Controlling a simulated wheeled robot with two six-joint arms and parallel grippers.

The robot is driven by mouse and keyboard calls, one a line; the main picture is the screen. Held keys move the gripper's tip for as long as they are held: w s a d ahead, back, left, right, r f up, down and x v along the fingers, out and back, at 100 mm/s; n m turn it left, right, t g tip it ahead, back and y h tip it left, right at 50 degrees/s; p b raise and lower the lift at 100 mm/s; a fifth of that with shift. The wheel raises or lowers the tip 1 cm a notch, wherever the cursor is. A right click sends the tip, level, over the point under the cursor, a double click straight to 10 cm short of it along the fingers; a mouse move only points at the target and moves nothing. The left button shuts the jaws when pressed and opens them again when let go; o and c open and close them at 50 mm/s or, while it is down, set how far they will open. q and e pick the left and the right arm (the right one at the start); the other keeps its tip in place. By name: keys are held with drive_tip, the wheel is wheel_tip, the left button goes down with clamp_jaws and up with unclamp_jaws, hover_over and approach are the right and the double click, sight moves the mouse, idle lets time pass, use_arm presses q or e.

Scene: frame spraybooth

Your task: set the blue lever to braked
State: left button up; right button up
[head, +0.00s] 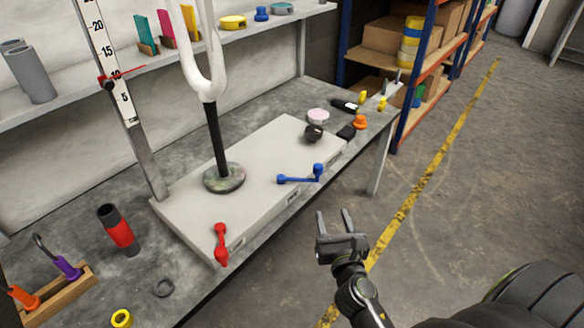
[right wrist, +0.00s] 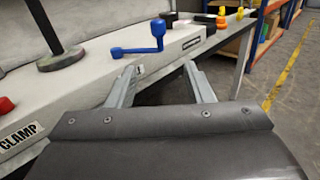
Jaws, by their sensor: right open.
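The blue lever (head: 300,176) is on the right part of the light grey base block (head: 262,150), near its front edge. Its arm runs level along the block, with a knob standing at the right end. In the right wrist view the blue lever (right wrist: 139,42) is ahead of the fingers, apart from them. A dark label (right wrist: 190,43) on the block's front face is too small to read. My right gripper (head: 335,222) is open and empty, in front of the bench and short of the lever. My left gripper is not in view.
A red lever (head: 221,243) sits at the block's left front, near a "CLAMP" label (right wrist: 20,137). A dark post (head: 215,140) with a white fork stands on the block. A black knob (head: 314,133) is behind the blue lever. The floor right of the bench is clear.

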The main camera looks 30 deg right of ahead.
drive_tip(key=w+r, duration=0.1)
approach(319, 173)
drive_tip(key=w, duration=0.2)
drive_tip(key=x, duration=0.3)
drive_tip(key=b+x, duration=0.1)
drive_tip(key=x, duration=0.4)
drive_tip(key=shift+w+d+b, duration=0.2)
drive_tip(key=shift+d+b, duration=0.15)
drive_tip(key=shift+d, duration=0.1)
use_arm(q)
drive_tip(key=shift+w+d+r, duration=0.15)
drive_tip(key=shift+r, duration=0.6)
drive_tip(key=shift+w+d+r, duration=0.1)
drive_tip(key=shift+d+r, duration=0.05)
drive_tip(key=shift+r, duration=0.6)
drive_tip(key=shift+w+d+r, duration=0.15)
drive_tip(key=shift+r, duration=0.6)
use_arm(e)
drive_tip(key=shift+w+d, duration=0.2)
drive_tip(key=shift+w, duration=0.25)
clamp_jaws()
